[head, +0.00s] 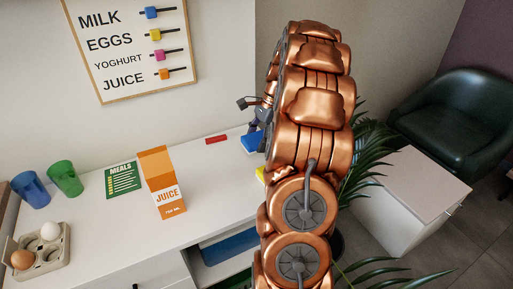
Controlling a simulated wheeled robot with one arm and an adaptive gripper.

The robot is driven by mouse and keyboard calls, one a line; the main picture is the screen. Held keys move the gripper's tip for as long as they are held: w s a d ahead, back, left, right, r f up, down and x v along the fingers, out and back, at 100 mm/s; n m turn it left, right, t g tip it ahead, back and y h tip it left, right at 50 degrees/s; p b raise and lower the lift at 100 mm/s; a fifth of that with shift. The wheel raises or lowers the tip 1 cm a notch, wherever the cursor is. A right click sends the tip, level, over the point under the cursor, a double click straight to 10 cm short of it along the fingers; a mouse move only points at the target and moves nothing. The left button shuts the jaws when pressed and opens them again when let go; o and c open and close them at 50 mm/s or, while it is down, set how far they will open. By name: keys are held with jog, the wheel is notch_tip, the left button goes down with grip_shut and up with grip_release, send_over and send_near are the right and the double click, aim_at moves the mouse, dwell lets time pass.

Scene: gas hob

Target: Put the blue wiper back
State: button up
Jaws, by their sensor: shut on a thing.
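The blue wiper (252,142) is a small blue block near the back right of the white counter, in the head view. My gripper (257,125) is just above it, partly hidden behind my copper arm. The gripper is shut on the blue wiper. I cannot tell whether the wiper touches the counter. A framed white board (130,45) on the wall reads MILK, EGGS, YOGHURT, JUICE, with a coloured block on a dark bar beside each line.
On the counter (120,225) are an orange juice carton (163,185), a green MEALS card (122,180), a blue cup (30,189), a green cup (65,179), an egg tray (62,262) and a red bar (215,139). A plant (368,150) stands right of my arm.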

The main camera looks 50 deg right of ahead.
jog(key=shift+f, duration=1.8)
jog(key=shift+f, duration=0.15)
jog(key=o, duration=1.1)
jog(key=v, duration=1.2)
